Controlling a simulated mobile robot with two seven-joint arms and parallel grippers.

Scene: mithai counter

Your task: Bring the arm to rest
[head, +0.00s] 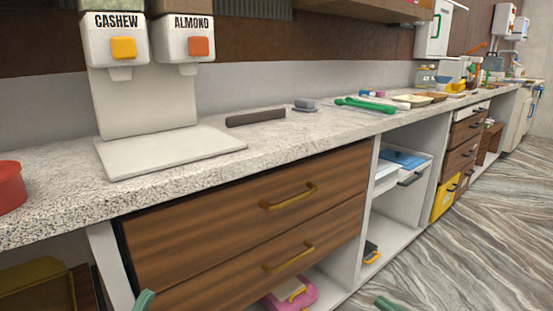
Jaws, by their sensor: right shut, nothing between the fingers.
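Only small green tips of my grippers show, at the bottom edge of the head view. My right gripper (388,304) is at the bottom right, over the striped floor, shut and empty. My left gripper (144,300) is at the bottom left, in front of the drawer unit's left edge. Too little of it shows to tell if it is open or shut. The rest of both arms is out of view.
The speckled counter (300,136) runs from left to far right. A dispenser marked cashew and almond (148,100) stands on it. A red container (10,186) is at the left. Wooden drawers with brass handles (240,215) are closed. The floor (450,240) at right is clear.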

